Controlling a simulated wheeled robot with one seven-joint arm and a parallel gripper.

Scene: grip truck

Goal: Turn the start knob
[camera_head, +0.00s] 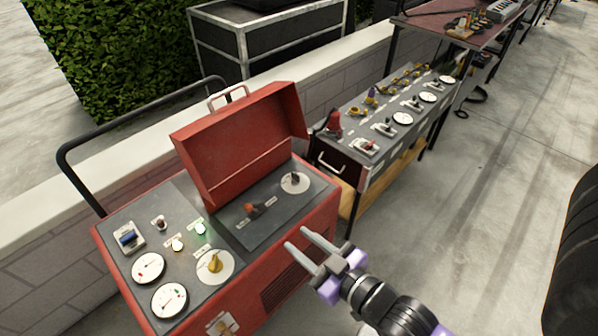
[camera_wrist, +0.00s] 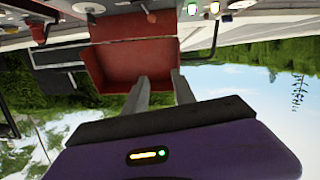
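A red machine (camera_head: 268,262) with an open lid (camera_head: 240,140) stands at the left in the head view. Its grey panel carries a yellow knob (camera_head: 215,262) on a white dial, an orange-red knob (camera_head: 252,209), and a small knob on a white disc (camera_head: 295,182). The labels are too small to read, so I cannot tell which is the start knob. My gripper (camera_head: 298,240) is open and empty, at the machine's right front side, apart from the knobs.
A long control bench (camera_head: 385,125) stands beyond. A dark tyre (camera_head: 575,270) is at the right. The pavement between is free.

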